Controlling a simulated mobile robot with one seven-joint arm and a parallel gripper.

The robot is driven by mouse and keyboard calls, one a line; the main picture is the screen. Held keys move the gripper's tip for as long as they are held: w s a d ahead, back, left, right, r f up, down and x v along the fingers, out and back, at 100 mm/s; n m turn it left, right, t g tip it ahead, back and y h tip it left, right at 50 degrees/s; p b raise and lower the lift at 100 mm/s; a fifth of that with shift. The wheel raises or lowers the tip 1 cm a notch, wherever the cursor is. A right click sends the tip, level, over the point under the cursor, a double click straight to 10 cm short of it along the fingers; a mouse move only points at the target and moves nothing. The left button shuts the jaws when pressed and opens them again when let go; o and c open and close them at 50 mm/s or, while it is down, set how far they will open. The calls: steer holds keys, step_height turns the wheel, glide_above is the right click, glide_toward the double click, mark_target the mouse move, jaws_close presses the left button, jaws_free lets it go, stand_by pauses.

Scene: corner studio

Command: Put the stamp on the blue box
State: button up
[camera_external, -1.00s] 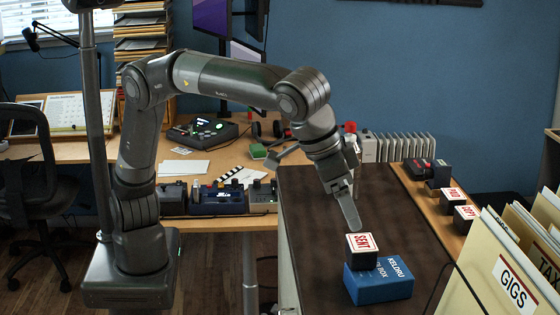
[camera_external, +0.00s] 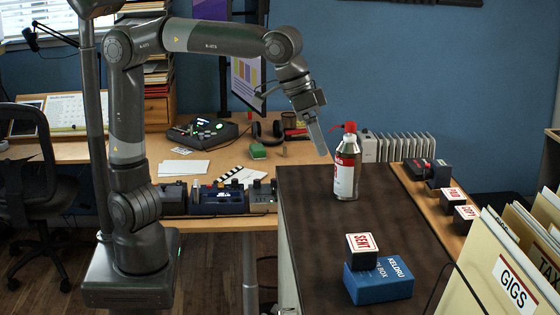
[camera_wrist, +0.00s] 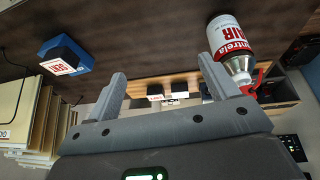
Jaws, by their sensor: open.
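The stamp (camera_external: 362,251), a black block with a white top marked SENT in red, sits on the blue box (camera_external: 379,283), toward its back left part. In the wrist view the stamp (camera_wrist: 60,62) and the blue box (camera_wrist: 66,49) are at upper left, apart from my gripper. My gripper (camera_external: 317,148) is raised over the back of the dark brown table, well behind and above the stamp. In the wrist view its two fingers (camera_wrist: 160,82) are spread apart with nothing between them.
A spray can (camera_external: 347,165) with a red nozzle stands near my gripper at the back of the dark table (camera_external: 330,215). Other stamps (camera_external: 466,217) sit on the wooden shelf at right. File folders (camera_external: 515,275) are at front right. The table's middle is clear.

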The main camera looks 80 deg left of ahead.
steer(key=s+a+f, duration=0.4)
steer(key=s+a, duration=0.6)
steer(key=a, duration=0.4)
steer(key=s+a+f+t+y, duration=0.1)
steer(key=s+a+f, duration=0.5)
steer(key=s+f, duration=0.3)
steer(key=shift+s+t, duration=0.4)
steer(key=shift+s, duration=0.35)
steer(key=shift+o, duration=0.4)
steer(key=shift+a, duration=0.1)
